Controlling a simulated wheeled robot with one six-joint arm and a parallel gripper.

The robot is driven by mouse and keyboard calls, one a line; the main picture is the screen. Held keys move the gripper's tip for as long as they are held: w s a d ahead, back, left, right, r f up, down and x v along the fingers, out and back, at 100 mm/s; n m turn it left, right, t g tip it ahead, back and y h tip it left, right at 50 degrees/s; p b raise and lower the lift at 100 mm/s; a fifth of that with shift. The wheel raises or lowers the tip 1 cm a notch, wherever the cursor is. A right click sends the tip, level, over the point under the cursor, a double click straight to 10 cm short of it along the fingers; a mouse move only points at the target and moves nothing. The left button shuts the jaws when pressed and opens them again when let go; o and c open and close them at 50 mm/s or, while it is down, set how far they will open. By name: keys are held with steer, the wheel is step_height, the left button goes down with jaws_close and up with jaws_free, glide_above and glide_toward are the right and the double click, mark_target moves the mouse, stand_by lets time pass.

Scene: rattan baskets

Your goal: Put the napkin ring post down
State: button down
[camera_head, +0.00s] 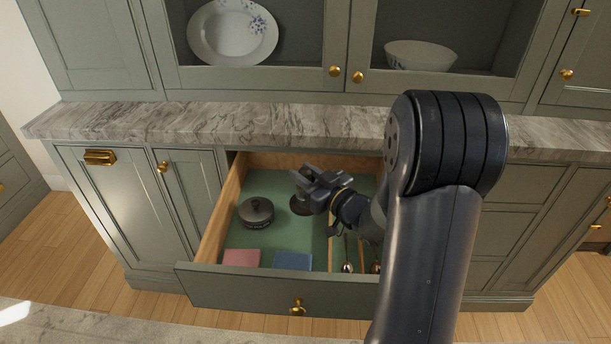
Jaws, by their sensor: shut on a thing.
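The napkin ring post (299,205) shows as a dark round base just below the fingers of my gripper (308,178). My gripper is shut on it; the fingers hide its upper part. It is over the green-lined floor of the open drawer (284,230), left of the wooden divider. I cannot tell whether its base touches the drawer floor.
A dark lidded pot (257,214) stands left of the post in the drawer. A pink cloth (241,258) and a blue cloth (292,261) lie at the drawer's front. Spoons (347,266) lie right of the divider. The marble counter (200,124) overhangs the drawer's back.

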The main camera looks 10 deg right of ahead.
steer(key=shift+r, duration=0.15)
steer(key=shift+f+b, duration=0.5)
steer(key=shift+b, duration=0.05)
steer(key=shift+f, duration=0.15)
steer(key=c, duration=1.1)
jaws_free()
steer(key=shift+r+p, duration=0.5)
steer(key=shift+r, duration=0.1)
steer(key=v, duration=0.7)
steer(key=shift+s, duration=0.3)
steer(key=shift+d, duration=0.1)
